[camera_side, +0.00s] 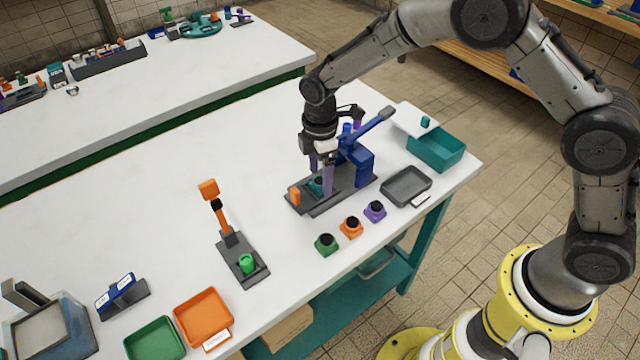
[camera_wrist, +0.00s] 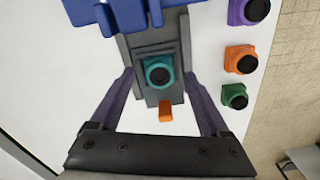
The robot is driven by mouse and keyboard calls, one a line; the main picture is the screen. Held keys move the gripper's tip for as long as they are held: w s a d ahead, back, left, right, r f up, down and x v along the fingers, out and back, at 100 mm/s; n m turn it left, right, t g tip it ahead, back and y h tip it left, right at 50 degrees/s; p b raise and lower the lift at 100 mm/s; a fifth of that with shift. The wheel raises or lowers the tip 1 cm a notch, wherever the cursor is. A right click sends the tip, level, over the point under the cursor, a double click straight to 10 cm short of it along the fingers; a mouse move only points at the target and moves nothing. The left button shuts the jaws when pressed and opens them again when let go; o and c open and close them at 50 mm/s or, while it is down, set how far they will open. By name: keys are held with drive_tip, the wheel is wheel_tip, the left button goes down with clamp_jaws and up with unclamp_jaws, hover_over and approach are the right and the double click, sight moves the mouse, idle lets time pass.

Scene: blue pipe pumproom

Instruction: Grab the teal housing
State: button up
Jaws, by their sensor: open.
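The teal housing (camera_wrist: 158,72) sits on the dark grey base of the blue press, seen from above as a ring with a dark round opening. In the side view it shows as a small teal patch (camera_side: 316,186), partly hidden by my gripper's fingers. My gripper (camera_side: 322,180) is open, pointing down over the press base. In the wrist view its two purple fingers (camera_wrist: 160,98) stand to the left and right of the housing, with white table and base visible between them and it. I cannot tell whether the fingertips reach the housing's height.
The blue press (camera_side: 357,160) with its lever stands right behind the housing. An orange block (camera_side: 294,196) is at the base's front end. Green (camera_side: 326,243), orange (camera_side: 351,227) and purple (camera_side: 375,210) housings with black tops stand nearby. A grey tray (camera_side: 406,186) and teal bin (camera_side: 436,150) lie right.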

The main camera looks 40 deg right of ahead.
drive_tip(key=shift+c, duration=0.3)
drive_tip(key=c, duration=1.2)
clamp_jaws()
drive_tip(key=shift+r, duration=0.15)
